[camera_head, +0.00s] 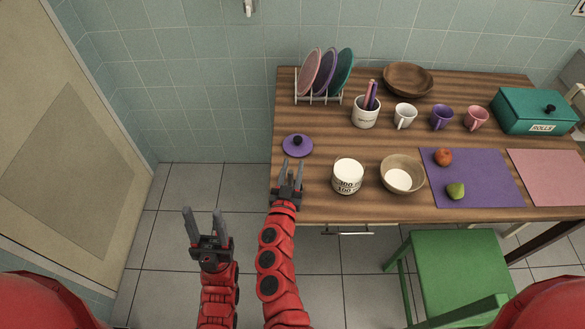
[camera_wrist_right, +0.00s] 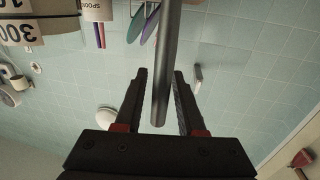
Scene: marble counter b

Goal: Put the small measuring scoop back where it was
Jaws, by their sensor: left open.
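In the right wrist view a grey metal rod, seemingly the measuring scoop's handle (camera_wrist_right: 168,60), lies between the fingers of my right gripper (camera_wrist_right: 160,78). The fingers are closer together than the left ones and seem to hold it; contact is not clear. The scoop's bowl is not visible. My left gripper (camera_head: 206,222) is open and empty, left of the table over the floor. The canister also shows in the wrist view (camera_wrist_right: 25,30).
A purple lid (camera_head: 297,148) lies behind my right gripper. A bowl with white contents (camera_head: 417,168) stands right of the canister. Behind are a utensil crock (camera_head: 365,118), a plate rack (camera_head: 317,98) and mugs. A purple mat (camera_head: 490,170) bears fruit. A green chair (camera_head: 455,265) stands in front.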

